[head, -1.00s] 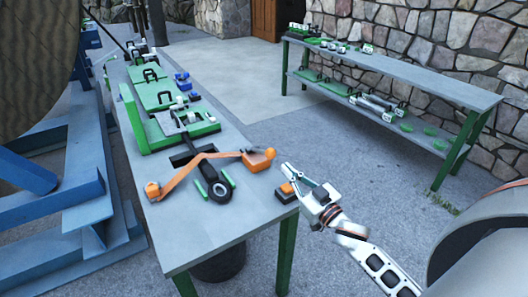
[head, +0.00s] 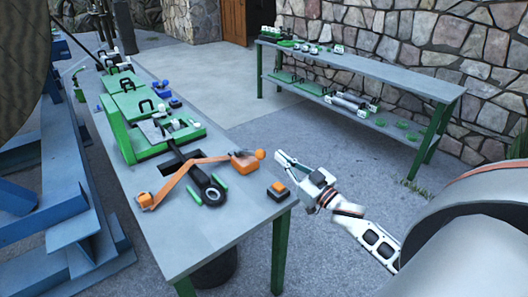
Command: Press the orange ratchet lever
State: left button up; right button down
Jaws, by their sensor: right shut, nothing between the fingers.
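A long orange bar (head: 183,176) runs across the near part of the workbench, past a black wheel-like part (head: 212,194). At its right end is an orange block (head: 245,163) with a small orange knob (head: 260,154); I take this to be the ratchet lever, though I cannot be sure. An orange-topped black box (head: 277,191) sits at the bench's right edge. My right gripper (head: 279,155) is shut and empty, just right of the knob in the picture and apparently apart from it. Its height above the bench is hard to judge. My left gripper is out of view.
The grey workbench (head: 200,240) carries green fixtures (head: 165,136) farther back, and two green bars (head: 219,183) flank the wheel. A blue steel frame (head: 70,210) stands at left. A second bench (head: 420,80) stands by the stone wall. The floor between the benches is clear.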

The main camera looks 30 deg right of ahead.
jog(key=shift+w, duration=0.1)
jog(key=r, duration=0.2)
send_over(263, 157)
jog(key=shift+w+a+f, duration=0.15)
jog(key=shift+w+f, duration=0.15)
jog(key=f, duration=0.2)
jog(key=shift+s+f, duration=0.3)
jog(key=shift+s+d+f, duration=0.15)
jog(key=shift+d+f, duration=0.05)
jog(key=shift+f, duration=0.35)
